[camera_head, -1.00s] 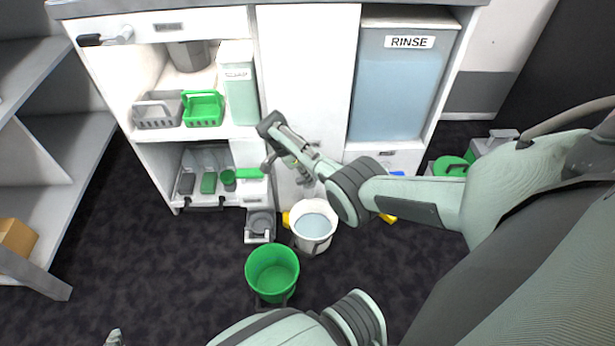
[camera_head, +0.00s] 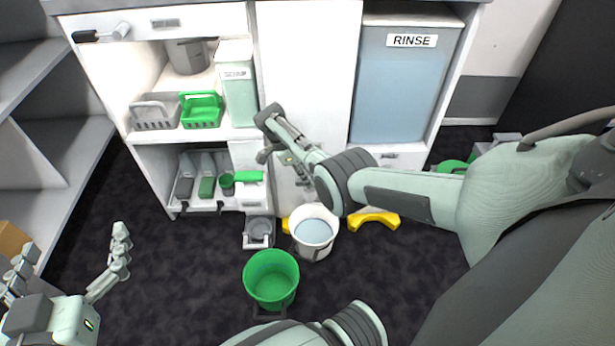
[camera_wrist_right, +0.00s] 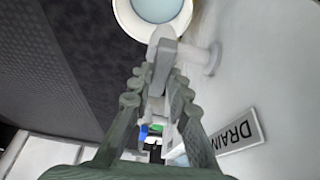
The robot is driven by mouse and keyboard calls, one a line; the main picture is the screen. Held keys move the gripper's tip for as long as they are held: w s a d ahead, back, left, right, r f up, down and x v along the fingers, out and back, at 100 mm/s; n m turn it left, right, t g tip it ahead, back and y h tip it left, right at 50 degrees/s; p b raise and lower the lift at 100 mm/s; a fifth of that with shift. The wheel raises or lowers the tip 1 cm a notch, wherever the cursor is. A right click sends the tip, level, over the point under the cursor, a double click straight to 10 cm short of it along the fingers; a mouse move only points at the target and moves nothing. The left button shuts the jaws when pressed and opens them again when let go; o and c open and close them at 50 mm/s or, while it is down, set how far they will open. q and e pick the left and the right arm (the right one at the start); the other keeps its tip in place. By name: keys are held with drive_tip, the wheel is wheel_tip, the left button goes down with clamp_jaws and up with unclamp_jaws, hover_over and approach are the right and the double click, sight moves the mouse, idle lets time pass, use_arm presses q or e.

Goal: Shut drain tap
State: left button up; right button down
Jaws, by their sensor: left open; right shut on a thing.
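The drain tap (camera_wrist_right: 204,60) is grey and stands out from a white panel beside a DRAIN label (camera_wrist_right: 238,132) in the right wrist view. Its pale lever (camera_wrist_right: 162,48) lies between the fingers of my right gripper (camera_wrist_right: 158,80), which is shut on it. In the head view, my right gripper (camera_head: 290,150) is at the white cabinet front, and the arm and gripper hide much of the tap. My left gripper (camera_head: 70,258) is open and empty at the lower left, far from the tap.
A white bucket (camera_head: 300,243) holding pale liquid stands below the tap. A green bucket (camera_head: 271,285) stands nearer me, and a grey container (camera_head: 258,232) and a yellow curved object (camera_head: 376,218) lie nearby. A blue RINSE tank (camera_head: 400,90) sits right. Dark floor at left is clear.

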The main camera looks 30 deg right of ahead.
drive_tip(key=shift+s+d, duration=0.1)
drive_tip(key=c, duration=1.4)
unclamp_jaws()
drive_tip(key=shift+c, duration=0.2)
drive_tip(key=shift+r, duration=0.1)
drive_tip(key=shift+w+a+r, duration=0.2)
drive_tip(key=shift+a+r, duration=0.05)
drive_tip(key=shift+r, duration=0.05)
drive_tip(key=v, duration=1.1)
